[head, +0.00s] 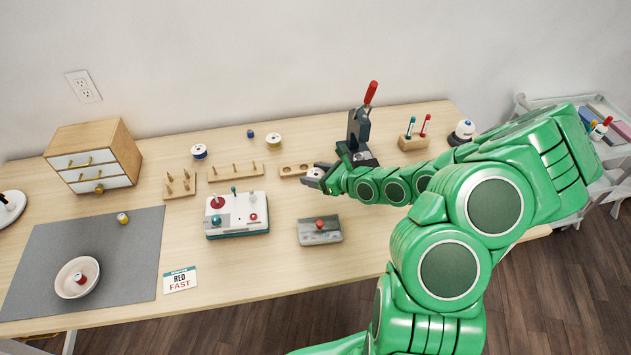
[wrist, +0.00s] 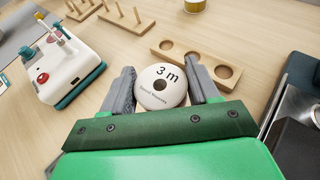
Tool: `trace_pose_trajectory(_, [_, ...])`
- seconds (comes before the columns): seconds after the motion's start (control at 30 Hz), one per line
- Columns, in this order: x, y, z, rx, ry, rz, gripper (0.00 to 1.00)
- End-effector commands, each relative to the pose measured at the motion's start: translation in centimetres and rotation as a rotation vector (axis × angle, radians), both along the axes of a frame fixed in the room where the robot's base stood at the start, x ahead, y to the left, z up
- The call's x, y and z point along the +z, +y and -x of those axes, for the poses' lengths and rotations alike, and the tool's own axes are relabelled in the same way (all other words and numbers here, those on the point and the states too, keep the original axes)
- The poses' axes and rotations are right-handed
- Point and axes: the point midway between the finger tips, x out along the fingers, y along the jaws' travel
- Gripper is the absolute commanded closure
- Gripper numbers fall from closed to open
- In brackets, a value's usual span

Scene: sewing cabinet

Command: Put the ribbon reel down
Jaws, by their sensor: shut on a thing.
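The ribbon reel (wrist: 162,87) is a white disc with a dark centre hole and "3 m" printed on its face. It sits between the two grey fingers of my gripper (wrist: 163,88) in the wrist view, and the fingers are shut on it. In the head view my gripper (head: 316,177) is over the middle of the table, just right of a wooden block with round recesses (head: 287,171). That block also shows just beyond the reel in the wrist view (wrist: 181,52). I cannot tell whether the reel touches the table.
A white-and-teal machine (head: 237,217) stands left of my gripper, and a grey box with a red knob (head: 320,231) stands in front. A dark press with a red handle (head: 358,128) is close behind right. Peg racks (head: 237,170) stand left. Bare tabletop lies between them.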

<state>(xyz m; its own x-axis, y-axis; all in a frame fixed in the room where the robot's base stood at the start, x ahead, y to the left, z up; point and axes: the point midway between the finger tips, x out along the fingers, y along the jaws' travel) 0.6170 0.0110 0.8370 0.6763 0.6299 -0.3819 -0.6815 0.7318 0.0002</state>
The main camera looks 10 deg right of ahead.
Motion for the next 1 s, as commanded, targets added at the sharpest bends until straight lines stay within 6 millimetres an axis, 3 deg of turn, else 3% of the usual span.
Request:
trace_pose_trajectory(0.3, [3.6,0.1,0.0,0.002,-0.002,0.000,0.69])
trace_pose_trajectory(0.73, [6.5,0.0,0.0,0.002,-0.002,0.002,0.69])
trace_pose_trajectory(1.0, [10.7,0.0,0.0,0.002,-0.003,0.005,0.69])
